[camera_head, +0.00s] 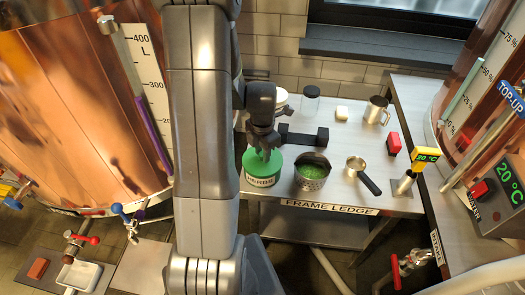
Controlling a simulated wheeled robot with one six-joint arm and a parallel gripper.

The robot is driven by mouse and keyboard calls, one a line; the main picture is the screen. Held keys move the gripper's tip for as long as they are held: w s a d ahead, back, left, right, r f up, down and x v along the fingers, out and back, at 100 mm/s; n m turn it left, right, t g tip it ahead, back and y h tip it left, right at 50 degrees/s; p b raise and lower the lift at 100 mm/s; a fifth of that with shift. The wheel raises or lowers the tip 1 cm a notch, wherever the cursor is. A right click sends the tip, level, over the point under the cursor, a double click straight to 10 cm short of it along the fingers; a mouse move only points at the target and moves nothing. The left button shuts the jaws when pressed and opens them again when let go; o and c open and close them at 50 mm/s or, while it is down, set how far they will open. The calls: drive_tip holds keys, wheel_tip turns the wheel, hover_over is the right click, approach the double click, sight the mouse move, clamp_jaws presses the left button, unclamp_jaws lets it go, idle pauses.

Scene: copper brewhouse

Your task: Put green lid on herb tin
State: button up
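The herb tin (262,181), with a white label reading HERBS, stands on the front left of the steel ledge. The green lid (250,160) shows as a bright green disc at the top of this tin. It looks level; I cannot tell whether it is fully seated. My gripper (265,151) points down over the lid's middle, its dark fingers at or just above the lid. The lid's centre is partly hidden by the fingers, so I cannot tell whether they are shut on it.
A strainer or small pan (358,165), a dark double-ended block (303,137), a jar (310,103), a metal jug (376,111) and a red block (394,143) share the ledge (335,193).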

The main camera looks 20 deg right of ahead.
drive_tip(key=o, duration=0.5)
drive_tip(key=shift+o, duration=0.2)
drive_tip(key=shift+r, duration=0.1)
drive_tip(key=shift+r+p, duration=2.9)
drive_tip(key=shift+r, duration=1.1)
drive_tip(key=shift+f, duration=0.25)
wheel_tip(320, 180, down, 8)
drive_tip(key=b, duration=0.6)
drive_tip(key=shift+r, duration=0.15)
drive_tip(key=shift+r, duration=0.15)
